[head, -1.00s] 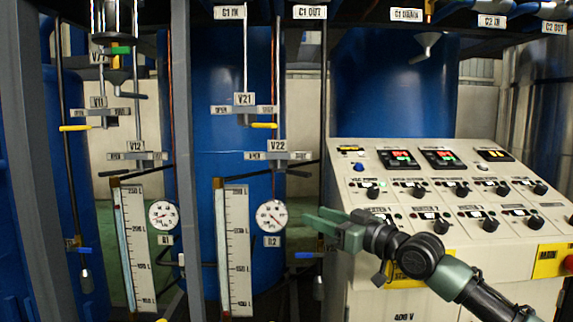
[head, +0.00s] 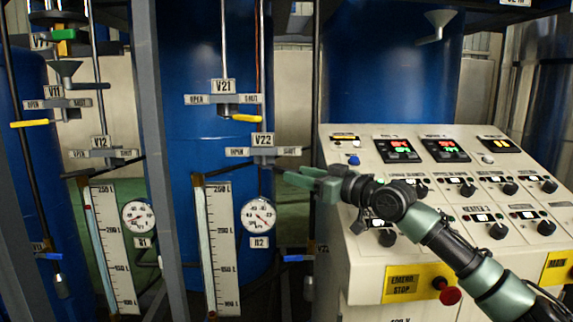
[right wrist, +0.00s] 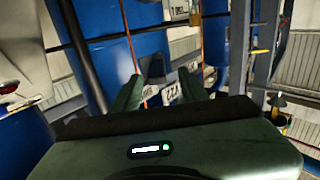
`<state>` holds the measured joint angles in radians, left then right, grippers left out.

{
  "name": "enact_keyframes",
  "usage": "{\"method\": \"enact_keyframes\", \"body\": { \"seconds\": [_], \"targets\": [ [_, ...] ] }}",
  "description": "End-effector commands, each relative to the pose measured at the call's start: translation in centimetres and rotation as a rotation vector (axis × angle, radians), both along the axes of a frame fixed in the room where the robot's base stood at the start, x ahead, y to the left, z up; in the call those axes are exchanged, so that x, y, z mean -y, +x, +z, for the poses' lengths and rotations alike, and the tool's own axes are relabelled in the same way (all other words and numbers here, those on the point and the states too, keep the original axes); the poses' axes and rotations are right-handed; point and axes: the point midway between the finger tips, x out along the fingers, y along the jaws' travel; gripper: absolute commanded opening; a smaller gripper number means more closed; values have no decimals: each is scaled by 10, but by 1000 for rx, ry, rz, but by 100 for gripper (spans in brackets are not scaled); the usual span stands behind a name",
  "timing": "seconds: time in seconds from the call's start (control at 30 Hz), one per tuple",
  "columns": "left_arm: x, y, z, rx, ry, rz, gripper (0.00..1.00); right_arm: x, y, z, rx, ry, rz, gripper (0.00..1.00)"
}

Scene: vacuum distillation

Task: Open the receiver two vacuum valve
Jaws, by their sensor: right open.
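The V22 valve plate (head: 262,152) hangs in front of the blue receiver two tank, with OPEN at its left and SHUT at its right. Its dark handle is mostly hidden beside my gripper, so its exact angle is unclear. My right gripper (head: 300,178) is open, just below and right of this plate. In the right wrist view, the V22 label (right wrist: 170,93) shows upside down between the fingers of the open gripper (right wrist: 163,88). I cannot tell whether a finger touches the handle. V21 (head: 222,98), above, has a yellow handle (head: 246,118) pointing toward SHUT. My left gripper is out of view.
The round R2 gauge (head: 258,215) and a level scale (head: 223,250) are below V22. A grey post (head: 158,150) stands to the left. The control panel (head: 345,215), with several knobs and a red emergency stop (head: 450,296), is at the right under my arm.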

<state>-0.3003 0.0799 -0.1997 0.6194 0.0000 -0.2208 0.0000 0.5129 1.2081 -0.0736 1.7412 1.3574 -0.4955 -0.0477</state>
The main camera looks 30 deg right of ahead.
Motion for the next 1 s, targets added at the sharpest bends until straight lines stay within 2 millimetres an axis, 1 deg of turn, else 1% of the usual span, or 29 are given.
{"method": "enact_keyframes", "body": {
  "seconds": [0.03,0.1,0.2,0.3,0.43,0.67,0.77,0.8,0.83,1.0],
  "targets": [
    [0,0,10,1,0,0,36,-1,9,6,2,9,-1,44],
    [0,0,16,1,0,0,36,-4,19,6,2,7,0,44],
    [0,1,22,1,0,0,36,-7,33,4,1,6,-1,44],
    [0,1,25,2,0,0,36,-9,42,2,0,5,-1,44],
    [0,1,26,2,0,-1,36,-11,47,0,-1,1,-1,44],
    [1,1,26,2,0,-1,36,-11,48,-1,-1,0,-1,44],
    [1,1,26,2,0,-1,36,-11,48,-1,-1,1,-1,19],
    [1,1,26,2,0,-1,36,-11,48,-1,-1,1,-1,7],
    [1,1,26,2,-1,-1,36,-11,47,-1,-1,1,-1,0],
    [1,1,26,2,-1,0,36,-11,47,-1,-1,1,-1,0]
  ]
}}
